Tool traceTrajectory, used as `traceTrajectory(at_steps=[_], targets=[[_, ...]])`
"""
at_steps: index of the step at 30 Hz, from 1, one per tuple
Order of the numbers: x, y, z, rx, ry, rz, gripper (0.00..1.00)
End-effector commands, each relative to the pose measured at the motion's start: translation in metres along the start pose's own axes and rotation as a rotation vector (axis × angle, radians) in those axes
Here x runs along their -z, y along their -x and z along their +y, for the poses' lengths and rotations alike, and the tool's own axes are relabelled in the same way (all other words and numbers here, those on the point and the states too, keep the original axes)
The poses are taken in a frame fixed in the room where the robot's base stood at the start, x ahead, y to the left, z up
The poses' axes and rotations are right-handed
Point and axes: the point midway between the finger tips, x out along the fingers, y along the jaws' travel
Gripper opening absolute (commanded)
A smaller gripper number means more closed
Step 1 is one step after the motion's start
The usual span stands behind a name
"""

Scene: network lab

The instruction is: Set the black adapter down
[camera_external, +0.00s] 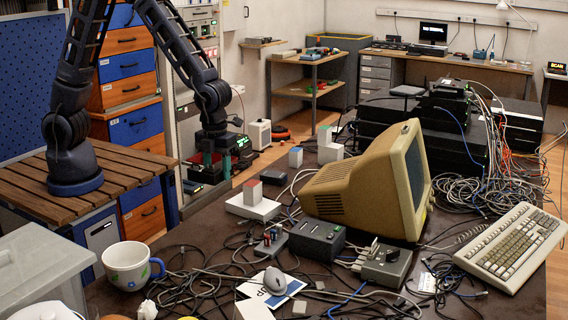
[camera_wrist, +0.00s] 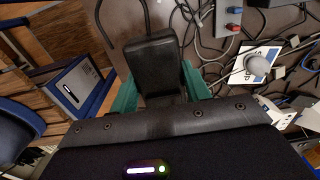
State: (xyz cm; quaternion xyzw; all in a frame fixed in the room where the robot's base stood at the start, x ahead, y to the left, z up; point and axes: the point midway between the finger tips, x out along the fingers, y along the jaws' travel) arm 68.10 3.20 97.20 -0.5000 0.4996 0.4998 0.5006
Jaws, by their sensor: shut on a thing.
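The black adapter (camera_wrist: 153,62) is a dark, rounded block between the two green fingers of my gripper (camera_wrist: 159,88) in the wrist view. A dark cable runs up from its far end. My gripper is shut on it. The adapter is small and dark there, low between the fingers. I cannot tell whether its underside touches anything.
Cables lie tangled over much of the table. A white box (camera_external: 252,206), a dark grey box (camera_external: 317,238), a beige monitor (camera_external: 345,187), a white mug (camera_external: 127,265) and a keyboard (camera_external: 510,246) stand on it. Drawers (camera_external: 142,195) stand left of the table.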

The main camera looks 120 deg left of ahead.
Motion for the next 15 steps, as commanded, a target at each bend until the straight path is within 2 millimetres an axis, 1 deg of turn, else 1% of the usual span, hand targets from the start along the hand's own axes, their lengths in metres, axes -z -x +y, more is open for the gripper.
traceTrajectory(at_steps=[1,3,15], targets=[[0.001,-0.011,0.001,-0.006,-0.002,0.001,0.19],[0.001,-0.026,0.001,-0.006,-0.001,0.002,0.19],[0.002,-0.111,0.001,-0.005,-0.001,0.001,0.19]])
